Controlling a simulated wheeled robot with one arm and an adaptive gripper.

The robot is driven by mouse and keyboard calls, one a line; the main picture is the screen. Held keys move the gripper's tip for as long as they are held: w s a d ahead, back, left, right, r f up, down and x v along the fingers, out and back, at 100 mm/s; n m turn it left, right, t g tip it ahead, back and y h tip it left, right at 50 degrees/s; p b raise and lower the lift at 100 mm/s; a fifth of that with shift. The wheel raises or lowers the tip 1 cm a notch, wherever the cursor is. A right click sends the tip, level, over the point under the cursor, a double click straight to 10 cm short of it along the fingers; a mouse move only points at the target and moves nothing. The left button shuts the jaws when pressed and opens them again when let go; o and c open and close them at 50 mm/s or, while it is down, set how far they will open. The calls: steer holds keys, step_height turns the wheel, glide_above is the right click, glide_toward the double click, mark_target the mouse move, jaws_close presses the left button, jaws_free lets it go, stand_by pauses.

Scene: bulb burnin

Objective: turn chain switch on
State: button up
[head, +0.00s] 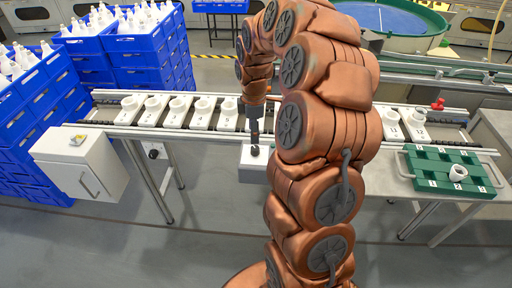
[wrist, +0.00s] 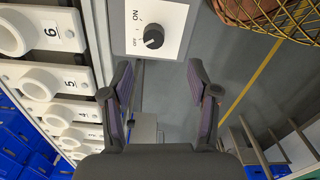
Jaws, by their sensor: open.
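In the wrist view a white switch panel (wrist: 172,15) carries a round black knob (wrist: 153,37) with ON and OFF marked beside it. Which mark the knob points to is too small to tell. My gripper (wrist: 160,82) is open and empty; its fingers are below the knob in that picture and apart from it. In the head view my gripper (head: 254,148) hangs at the conveyor's front edge by a white box (head: 252,174), partly hidden by my arm. Another white panel with a dark knob (head: 153,153) sits farther left under the conveyor.
Numbered white sockets (head: 201,112) line the conveyor, also close at left in the wrist view (wrist: 40,84). A grey cabinet (head: 85,165) and blue crates (head: 145,50) stand left. A green tray (head: 446,165) with a white part is at right. A wire basket (wrist: 280,15) is near the panel.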

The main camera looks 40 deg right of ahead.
mark_target(256, 148)
steer(key=shift+w+d+f, duration=0.15)
steer(key=shift+d+f, duration=0.25)
steer(key=shift+d, duration=0.15)
steer(key=shift+f+p, duration=0.9)
steer(key=shift+f, duration=2.95)
jaws_close()
